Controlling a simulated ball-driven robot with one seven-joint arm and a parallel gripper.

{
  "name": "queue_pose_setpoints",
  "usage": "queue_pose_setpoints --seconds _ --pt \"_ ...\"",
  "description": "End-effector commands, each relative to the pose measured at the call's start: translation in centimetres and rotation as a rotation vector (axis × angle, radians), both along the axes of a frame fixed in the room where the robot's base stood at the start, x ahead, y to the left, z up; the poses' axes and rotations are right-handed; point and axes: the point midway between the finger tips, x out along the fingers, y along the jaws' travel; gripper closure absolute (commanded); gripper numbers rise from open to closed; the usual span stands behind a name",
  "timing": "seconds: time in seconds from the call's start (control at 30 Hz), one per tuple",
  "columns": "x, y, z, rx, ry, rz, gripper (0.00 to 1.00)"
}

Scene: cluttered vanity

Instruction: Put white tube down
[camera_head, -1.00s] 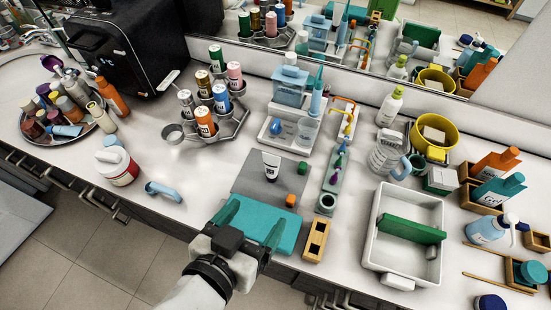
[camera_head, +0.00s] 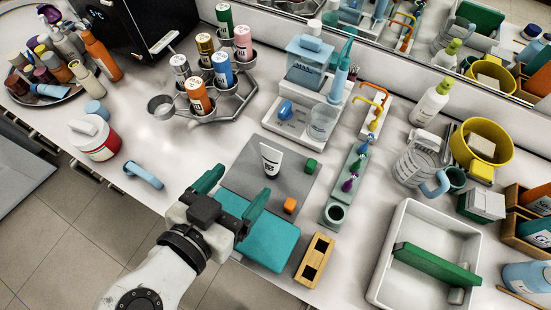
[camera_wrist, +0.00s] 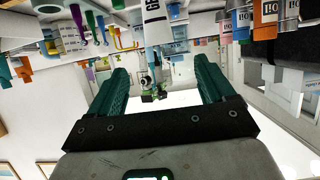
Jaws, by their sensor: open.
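Part of the tube also shows at the top middle of the wrist view (camera_wrist: 168,28). My gripper (camera_head: 236,185) has green fingers and is open and empty. In the head view it is in front of the tube, over the near edge of the mat and the teal block (camera_head: 272,243). The open fingers also show in the wrist view (camera_wrist: 160,92), with a gap between them and nothing held.
A wooden box (camera_head: 314,260) and a white tray (camera_head: 376,285) stand to the right. A bottle rack (camera_head: 235,112) is behind. Bare counter lies left of the mat.

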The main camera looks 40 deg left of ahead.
Motion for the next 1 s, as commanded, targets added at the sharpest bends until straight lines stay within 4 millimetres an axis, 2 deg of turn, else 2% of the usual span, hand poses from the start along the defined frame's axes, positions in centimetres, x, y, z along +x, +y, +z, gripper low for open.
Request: queue_pose_setpoints --seconds 0.3,0.57,0.83,1.0 --pt "3.9 0.9 -1.6 -0.002 0.0 -0.002 0.18" --pt "5.6 1.3 -2.2 -0.001 0.001 -0.001 0.18" --pt "9.0 2.0 -3.5 -0.001 0.001 -0.002 0.18" --pt "9.7 2.2 -3.9 0.001 0.001 0.0 0.18"
